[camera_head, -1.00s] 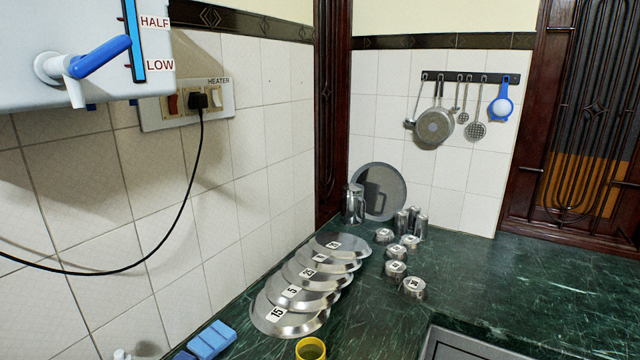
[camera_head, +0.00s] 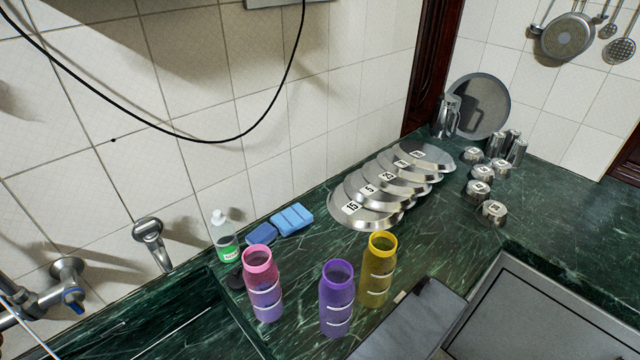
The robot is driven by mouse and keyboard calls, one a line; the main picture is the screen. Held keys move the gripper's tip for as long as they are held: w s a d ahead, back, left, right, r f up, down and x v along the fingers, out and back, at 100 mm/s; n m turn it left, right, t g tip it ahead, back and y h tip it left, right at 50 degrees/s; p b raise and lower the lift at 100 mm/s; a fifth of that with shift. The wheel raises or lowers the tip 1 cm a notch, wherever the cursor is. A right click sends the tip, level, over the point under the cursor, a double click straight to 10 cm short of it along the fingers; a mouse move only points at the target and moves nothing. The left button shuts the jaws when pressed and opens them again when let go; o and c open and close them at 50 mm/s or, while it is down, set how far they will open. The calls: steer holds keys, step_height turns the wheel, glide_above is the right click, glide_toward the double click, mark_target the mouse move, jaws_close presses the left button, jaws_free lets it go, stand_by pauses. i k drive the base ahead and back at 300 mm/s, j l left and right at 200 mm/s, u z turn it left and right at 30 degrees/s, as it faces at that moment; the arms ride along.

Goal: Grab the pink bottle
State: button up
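The pink bottle (camera_head: 264,285) stands upright and open-topped on the green marble counter, near the left edge of the raised part. A purple bottle (camera_head: 337,300) stands to its right, a little nearer to me. A yellow bottle (camera_head: 378,270) stands beside the purple one, further right. The pink bottle stands apart from both and its front is unobstructed. I cannot make out my gripper in this view.
A soap bottle (camera_head: 226,238) and blue sponges (camera_head: 291,219) sit behind the pink bottle. Steel plates (camera_head: 365,215) and bowls (camera_head: 481,190) lie further back. Taps (camera_head: 150,238) project from the wall at left. A grey slab-like object (camera_head: 415,318) is at bottom centre; I cannot identify it.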

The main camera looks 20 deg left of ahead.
mark_target(261, 276)
steer(key=u, duration=0.75)
steer(key=i+l+u, duration=0.1)
steer(key=u, duration=0.35)
steer(key=l+u, duration=0.3)
steer(key=u, duration=0.15)
steer(key=i+l+u, duration=0.1)
steer(key=l+u, duration=0.15)
steer(key=u, duration=0.2)
